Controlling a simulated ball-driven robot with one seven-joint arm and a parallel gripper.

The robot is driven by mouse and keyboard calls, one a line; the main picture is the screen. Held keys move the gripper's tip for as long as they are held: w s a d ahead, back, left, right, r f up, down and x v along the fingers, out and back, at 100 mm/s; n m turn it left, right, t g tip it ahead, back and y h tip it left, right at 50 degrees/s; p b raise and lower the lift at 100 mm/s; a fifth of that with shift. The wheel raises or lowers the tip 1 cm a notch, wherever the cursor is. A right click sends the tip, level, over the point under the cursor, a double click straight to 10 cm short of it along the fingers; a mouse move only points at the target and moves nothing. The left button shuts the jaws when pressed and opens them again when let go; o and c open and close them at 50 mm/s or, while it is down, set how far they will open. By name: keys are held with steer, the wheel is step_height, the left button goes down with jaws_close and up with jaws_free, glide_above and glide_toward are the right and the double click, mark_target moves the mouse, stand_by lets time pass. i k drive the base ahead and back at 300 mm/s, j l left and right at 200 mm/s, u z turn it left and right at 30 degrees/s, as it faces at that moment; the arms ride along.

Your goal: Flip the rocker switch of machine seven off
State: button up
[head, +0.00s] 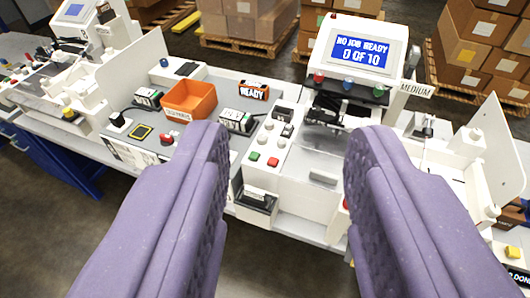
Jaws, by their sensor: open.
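My gripper (290,135) is open and empty, its two purple padded fingers spread wide in front of the machine. The white machine (322,178) in the middle has a tilted screen (360,52) reading "NO JOB READY 0 OF 10". Between the fingertips is its control panel (262,143), with a green button (253,156), a red button (273,162) and pale knobs. A small dark part (283,113) sits at the panel's far end; I cannot tell whether it is a rocker switch. I see no readable number seven. The right finger hides part of the machine.
An orange bin (189,98) stands on the grey bench left of the panel, near a "READY" sign (253,91) and small black-and-white devices. Another machine (75,75) is at far left. Cardboard boxes (480,45) on pallets stand behind. An upright white plate (503,150) is at right.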

mark_target(287, 130)
steer(key=i+l, duration=0.1)
steer(key=i, duration=1.05)
